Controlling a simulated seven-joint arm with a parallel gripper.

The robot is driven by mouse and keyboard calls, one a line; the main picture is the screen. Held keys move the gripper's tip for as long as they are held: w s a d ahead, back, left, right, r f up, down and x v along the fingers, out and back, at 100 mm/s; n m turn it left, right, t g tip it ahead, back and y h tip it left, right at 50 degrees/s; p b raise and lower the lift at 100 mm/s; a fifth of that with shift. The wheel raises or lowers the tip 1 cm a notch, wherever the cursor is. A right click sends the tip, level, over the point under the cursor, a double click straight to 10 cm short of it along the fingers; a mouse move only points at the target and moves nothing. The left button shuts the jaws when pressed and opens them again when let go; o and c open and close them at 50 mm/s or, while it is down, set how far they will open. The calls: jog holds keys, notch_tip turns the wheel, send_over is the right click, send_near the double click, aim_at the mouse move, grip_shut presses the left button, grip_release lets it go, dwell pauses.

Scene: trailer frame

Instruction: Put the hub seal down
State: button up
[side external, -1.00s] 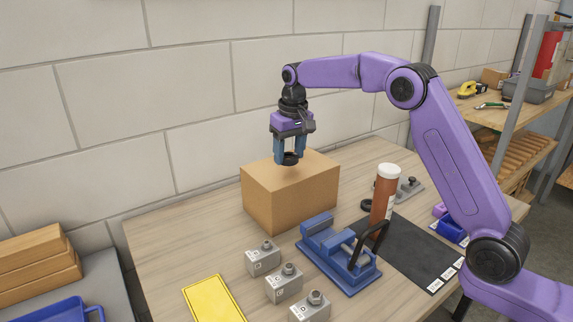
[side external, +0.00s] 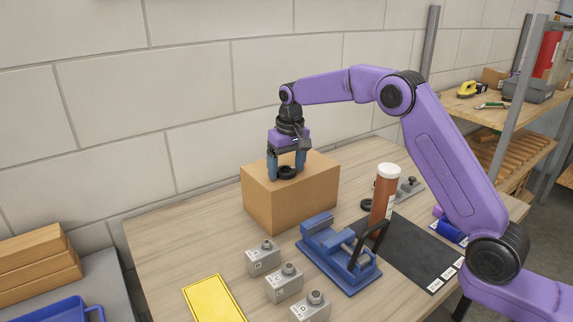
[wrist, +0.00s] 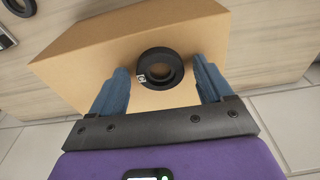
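The hub seal (side external: 287,173) is a black ring lying on top of a cardboard box (side external: 291,205). In the wrist view the seal (wrist: 161,69) lies flat near the edge of the box top (wrist: 105,45), with a small pale label on its left side. My gripper (side external: 286,179) is low over the box, with its two blue fingers on either side of the seal. In the wrist view my gripper (wrist: 161,66) is open, with a gap between each finger and the ring.
A blue vise (side external: 340,255), a red-brown tube with a white cap (side external: 384,195) and a dark mat (side external: 420,250) are right of the box. Grey labelled blocks (side external: 283,284) and a yellow plate (side external: 213,299) stand in front. Another black ring (wrist: 20,5) lies on the table.

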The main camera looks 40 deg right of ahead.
aim_at(290, 173)
jog(key=shift+r, duration=0.15)
notch_tip(290, 173, up, 12)
jog(key=s, duration=0.1)
jog(key=shift+s, duration=0.25)
dwell(0.3)
